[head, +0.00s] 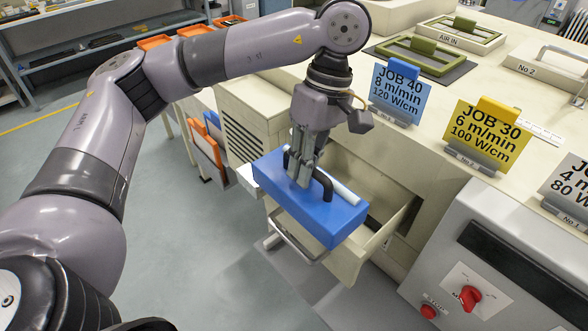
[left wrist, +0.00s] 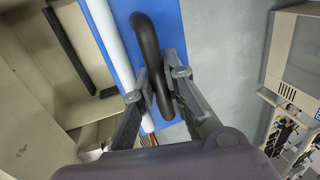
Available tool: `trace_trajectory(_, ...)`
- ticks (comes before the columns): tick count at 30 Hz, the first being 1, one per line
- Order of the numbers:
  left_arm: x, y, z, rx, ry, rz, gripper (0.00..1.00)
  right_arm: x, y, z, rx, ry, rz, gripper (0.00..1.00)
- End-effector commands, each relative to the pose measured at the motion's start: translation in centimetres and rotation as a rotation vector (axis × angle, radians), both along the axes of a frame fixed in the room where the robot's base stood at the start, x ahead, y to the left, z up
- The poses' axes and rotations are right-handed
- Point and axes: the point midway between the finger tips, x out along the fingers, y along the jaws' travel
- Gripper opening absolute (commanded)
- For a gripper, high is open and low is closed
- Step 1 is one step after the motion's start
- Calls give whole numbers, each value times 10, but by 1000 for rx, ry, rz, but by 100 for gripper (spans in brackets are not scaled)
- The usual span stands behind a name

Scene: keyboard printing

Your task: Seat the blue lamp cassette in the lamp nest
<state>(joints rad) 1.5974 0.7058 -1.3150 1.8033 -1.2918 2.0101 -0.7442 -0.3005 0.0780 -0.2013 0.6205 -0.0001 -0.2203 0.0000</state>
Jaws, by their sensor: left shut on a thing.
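The blue lamp cassette (head: 325,217) is a long blue block with a black bar handle and a pale tube along its top. My left gripper (head: 303,180) is shut on the black handle. In the left wrist view the fingers close around the handle (left wrist: 150,60), with the pale tube (left wrist: 112,40) beside it. The cassette is above or partly inside an open cream drawer (head: 385,237); I cannot tell whether it touches it. The cassette hides much of the drawer's inside. No lamp nest can be made out for certain. My right gripper is in neither view.
Job cards stand on the cream machine top: a blue one (head: 400,94) and a yellow one (head: 482,135). A green-handled frame (head: 418,58) lies behind them. A grey control box (head: 500,265) with a red knob stands at the lower right. Floor at the left is clear.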

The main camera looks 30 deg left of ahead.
Motion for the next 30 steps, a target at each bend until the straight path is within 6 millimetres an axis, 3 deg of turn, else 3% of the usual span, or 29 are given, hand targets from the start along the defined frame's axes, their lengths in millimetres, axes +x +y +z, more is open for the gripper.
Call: trace_trajectory(30, 86, -32, -4, -2, -1, -1, 0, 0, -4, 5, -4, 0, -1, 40)
